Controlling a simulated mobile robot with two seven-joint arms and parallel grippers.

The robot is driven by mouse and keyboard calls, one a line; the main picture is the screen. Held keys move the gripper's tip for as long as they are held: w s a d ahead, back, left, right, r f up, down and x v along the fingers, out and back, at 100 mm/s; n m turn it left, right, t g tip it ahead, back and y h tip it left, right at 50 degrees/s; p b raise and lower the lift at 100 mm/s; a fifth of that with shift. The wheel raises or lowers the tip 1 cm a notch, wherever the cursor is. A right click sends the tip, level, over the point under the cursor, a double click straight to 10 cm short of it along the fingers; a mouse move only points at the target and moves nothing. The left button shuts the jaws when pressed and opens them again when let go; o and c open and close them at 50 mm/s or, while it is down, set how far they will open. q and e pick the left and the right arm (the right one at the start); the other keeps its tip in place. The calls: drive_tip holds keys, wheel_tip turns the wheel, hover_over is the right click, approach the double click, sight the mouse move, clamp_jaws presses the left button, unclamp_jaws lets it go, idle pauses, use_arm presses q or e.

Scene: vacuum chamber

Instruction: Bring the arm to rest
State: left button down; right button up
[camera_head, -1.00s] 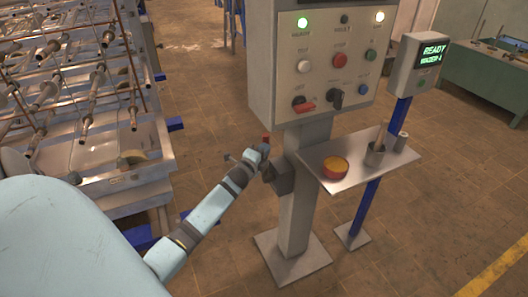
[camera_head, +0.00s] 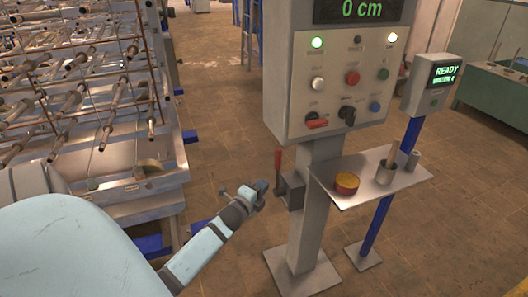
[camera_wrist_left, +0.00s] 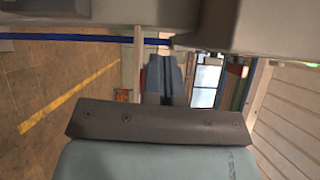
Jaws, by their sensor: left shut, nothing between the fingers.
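My left arm reaches in from the lower left in the head view. Its gripper (camera_head: 259,190) is shut and empty, just left of a grey lever box (camera_head: 291,190) on the control post. A red-handled lever (camera_head: 278,162) stands nearly upright on that box. A small gap shows between the gripper and the lever. The fingertips are small in this view. The left wrist view shows pale blue and dark grey parts of my own arm in front, with nothing held. My right gripper is not in view.
The control panel (camera_head: 337,80) has lit lamps and a display (camera_head: 362,10) reading 0 cm. A metal shelf (camera_head: 352,199) bears a yellow-and-red round container (camera_head: 346,183) and a metal cup (camera_head: 386,173). A rack of rods (camera_head: 85,85) stands left. Floor (camera_head: 225,130) between is clear.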

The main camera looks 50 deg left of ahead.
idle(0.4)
use_arm(q)
drive_tip(key=s+d+f+n+g+h, duration=0.2)
drive_tip(key=s+d+f+n, duration=0.2)
drive_tip(key=s+d, duration=0.45)
drive_tip(key=s+d+f+n+g+h, duration=0.25)
drive_tip(key=s+d+f+n, duration=0.2)
drive_tip(key=d, duration=0.75)
drive_tip(key=s+d+f+n+g+h, duration=0.25)
drive_tip(key=s+d+n, duration=0.35)
drive_tip(key=d, duration=0.4)
wheel_tip(320, 180, up, 10)
drive_tip(key=s+p, duration=0.3)
drive_tip(key=p, duration=0.9)
drive_tip(key=shift+d+r+m, duration=0.25)
drive_tip(key=shift+m, duration=0.1)
drive_tip(key=shift+w, duration=0.1)
